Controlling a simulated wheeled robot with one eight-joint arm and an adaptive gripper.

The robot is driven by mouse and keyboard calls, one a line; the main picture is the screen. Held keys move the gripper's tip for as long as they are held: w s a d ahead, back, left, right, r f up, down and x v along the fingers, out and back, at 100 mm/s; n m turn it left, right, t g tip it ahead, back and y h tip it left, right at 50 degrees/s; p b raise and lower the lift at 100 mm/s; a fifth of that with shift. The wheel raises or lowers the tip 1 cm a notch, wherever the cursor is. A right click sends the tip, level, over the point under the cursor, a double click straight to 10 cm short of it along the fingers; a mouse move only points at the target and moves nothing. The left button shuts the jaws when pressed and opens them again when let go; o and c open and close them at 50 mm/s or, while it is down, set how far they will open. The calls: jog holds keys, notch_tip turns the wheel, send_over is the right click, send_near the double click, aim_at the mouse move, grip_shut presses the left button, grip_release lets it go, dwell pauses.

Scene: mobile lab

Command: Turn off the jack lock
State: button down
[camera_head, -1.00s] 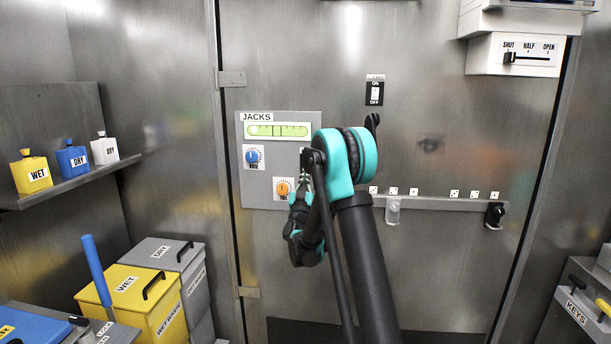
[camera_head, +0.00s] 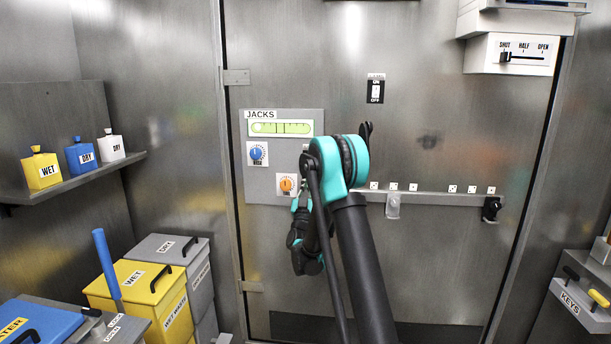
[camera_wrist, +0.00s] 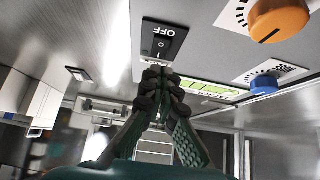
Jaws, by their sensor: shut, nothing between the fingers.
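The grey JACKS panel (camera_head: 262,191) is on the metal door, with a green gauge (camera_head: 280,128), a blue knob (camera_head: 257,153) and an orange knob (camera_head: 286,185). My arm hides its right part in the head view. In the wrist view, which is upside down, a black switch plate (camera_wrist: 165,42) marked OFF, O and I is close to my gripper (camera_wrist: 160,85). My fingers are together and empty. Their tips overlap the plate's ON-side end; I cannot tell whether they touch it. In the head view my gripper (camera_head: 298,208) is in front of the panel's lower edge.
Another ON/OFF switch (camera_head: 375,90) sits higher on the door and has its own black plate. A rail with a latch (camera_head: 393,205) runs to the right. A slider box (camera_head: 508,55) is at upper right. Bottles (camera_head: 79,155) stand on the left shelf above yellow (camera_head: 140,300) and grey bins.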

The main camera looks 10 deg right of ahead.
jog(key=s+a+f, duration=0.1)
jog(key=s+f, duration=0.3)
jog(key=f, duration=0.3)
jog(key=shift+s+a, duration=0.15)
jog(key=shift+s, duration=0.2)
jog(key=s+d+f+n+g+y, duration=0.1)
jog(key=s+f+g, duration=0.5)
jog(key=s, duration=0.8)
jog(key=s+d+f+n+g+y, duration=0.1)
jog(key=s+f+g, duration=0.5)
jog(key=s, duration=0.8)
jog(key=s+d+f+n+g+y, duration=0.1)
jog(key=s+d+f+g+y, duration=0.2)
jog(key=s, duration=1.1)
notch_tip(320, 180, down, 3)
jog(key=g+y, duration=0.1)
jog(key=g, duration=0.4)
jog(key=shift+s+f+g+y, duration=0.2)
jog(key=shift+g+y, duration=0.1)
jog(key=shift+g, duration=0.1)
